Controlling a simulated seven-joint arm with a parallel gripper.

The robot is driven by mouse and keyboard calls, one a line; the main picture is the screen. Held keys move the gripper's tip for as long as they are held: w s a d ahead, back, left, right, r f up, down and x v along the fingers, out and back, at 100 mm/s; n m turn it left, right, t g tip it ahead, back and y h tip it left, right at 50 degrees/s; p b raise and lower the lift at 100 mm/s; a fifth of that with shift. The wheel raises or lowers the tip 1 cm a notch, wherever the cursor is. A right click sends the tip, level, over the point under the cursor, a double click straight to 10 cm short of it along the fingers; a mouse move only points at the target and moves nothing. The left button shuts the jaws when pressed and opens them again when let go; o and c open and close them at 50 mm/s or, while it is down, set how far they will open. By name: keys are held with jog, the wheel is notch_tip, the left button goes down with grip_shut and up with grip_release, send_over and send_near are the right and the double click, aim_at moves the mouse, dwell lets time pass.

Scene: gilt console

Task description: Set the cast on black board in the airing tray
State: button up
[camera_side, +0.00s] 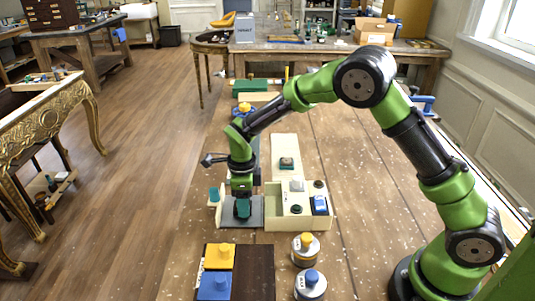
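My gripper (242,198) points straight down over a grey board (228,221) left of a cream tray. A small dark teal piece (242,209) shows right at the fingertips; whether the fingers are closed on it is too small to tell. The cream, low-walled tray (298,223), which looks like the airing tray, stands just right of the gripper. It holds a blue piece (320,205), a dark round piece (296,209), another dark piece (319,184) and a pale piece (297,186). I cannot make out which piece is the cast on black board.
A cream strip (284,145) behind the tray holds a green piece (287,163).

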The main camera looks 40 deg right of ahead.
jog(key=o, duration=0.3)
jog(key=s+d+r+n+t+y, duration=0.1)
jog(key=s+r+n, duration=0.2)
jog(key=r, duration=0.7)
jog(key=s+d+r+n+t, duration=0.1)
jog(key=s+d+r+n, duration=0.15)
jog(key=r, duration=0.65)
jog(key=shift+s+d+r+n+t+y, duration=0.15)
jog(key=shift+s+d+r+n+t, duration=0.55)
jog(key=shift+s+n, duration=2.2)
jog(key=shift+s+d+r+n+t+y, duration=0.4)
jog(key=shift+s+n+t, duration=0.65)
jog(key=shift+s+n, duration=1.85)
jog(key=shift+s+d+r+n+t+h, duration=0.1)
jog(key=shift+s+d+r+n+t, duration=0.45)
jog(key=shift+s+n, duration=2.35)
jog(key=shift+a+r+t, duration=0.2)
jog(key=shift+a+t, duration=0.05)
jog(key=shift+t, duration=0.05)
